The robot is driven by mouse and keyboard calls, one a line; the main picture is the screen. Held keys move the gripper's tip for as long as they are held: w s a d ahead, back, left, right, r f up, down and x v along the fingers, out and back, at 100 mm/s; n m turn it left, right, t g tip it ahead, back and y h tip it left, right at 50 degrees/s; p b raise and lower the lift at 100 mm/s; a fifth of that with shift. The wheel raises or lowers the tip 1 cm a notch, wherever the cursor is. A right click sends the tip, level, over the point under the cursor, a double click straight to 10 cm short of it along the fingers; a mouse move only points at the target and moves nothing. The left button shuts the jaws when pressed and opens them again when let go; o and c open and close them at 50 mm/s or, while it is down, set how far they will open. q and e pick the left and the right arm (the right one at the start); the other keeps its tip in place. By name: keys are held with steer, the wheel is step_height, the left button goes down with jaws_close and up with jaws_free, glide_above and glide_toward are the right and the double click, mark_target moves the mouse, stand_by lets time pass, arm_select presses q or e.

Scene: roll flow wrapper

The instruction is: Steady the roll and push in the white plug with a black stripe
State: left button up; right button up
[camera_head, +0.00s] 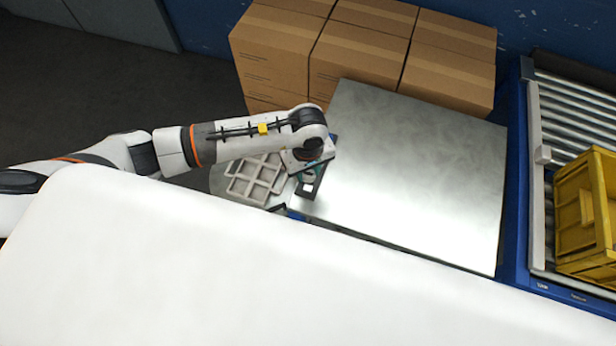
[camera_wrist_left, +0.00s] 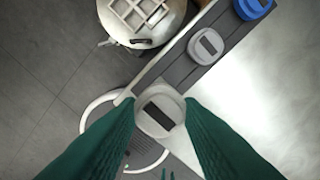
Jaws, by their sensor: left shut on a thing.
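My left gripper (camera_head: 311,172) is over the left edge of a metal tabletop in the head view. In the left wrist view its green fingers (camera_wrist_left: 159,104) are shut on a white plug with a black stripe (camera_wrist_left: 158,118), gripping it from both sides. The plug is at the near end of a dark narrow rack (camera_wrist_left: 178,66); I cannot tell whether it is clear of the rack. A large smooth white surface (camera_head: 230,260) fills the foreground of the head view; I cannot tell whether it is the roll. My right gripper is not in view.
The rack also holds a pale plug with a dark stripe (camera_wrist_left: 207,45) and a blue plug (camera_wrist_left: 252,7). A compartmented tray (camera_head: 255,178) lies left of the metal tabletop (camera_head: 410,170), which is mostly bare. Cardboard boxes (camera_head: 360,55) stand behind; a yellow crate (camera_head: 588,215) sits right.

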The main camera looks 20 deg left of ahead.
mark_target(308, 174)
arm_select(q)
steer(key=shift+r, duration=1.9)
